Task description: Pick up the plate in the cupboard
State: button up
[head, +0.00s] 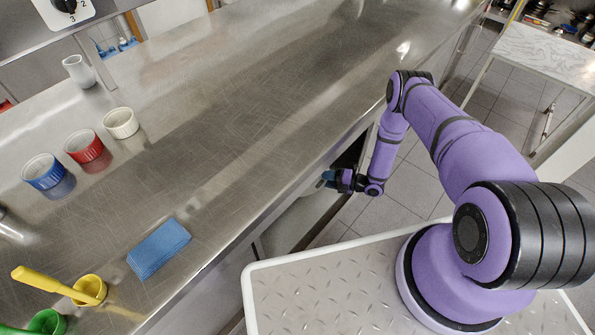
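My gripper (332,179) is at the front edge of the steel counter, beside the dark opening of the cupboard (352,152) below it. The gripper is small in the view and partly cut off by the counter edge. A bluish part shows at its tip; I cannot tell whether this is a finger or something held. I cannot tell whether the gripper is open or shut. No plate can be made out; the inside of the cupboard is mostly hidden under the counter.
Tiled floor (405,185) lies right of the counter. A marble-topped table (545,55) stands at back right.

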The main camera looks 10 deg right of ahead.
grip_shut()
dwell(1.4)
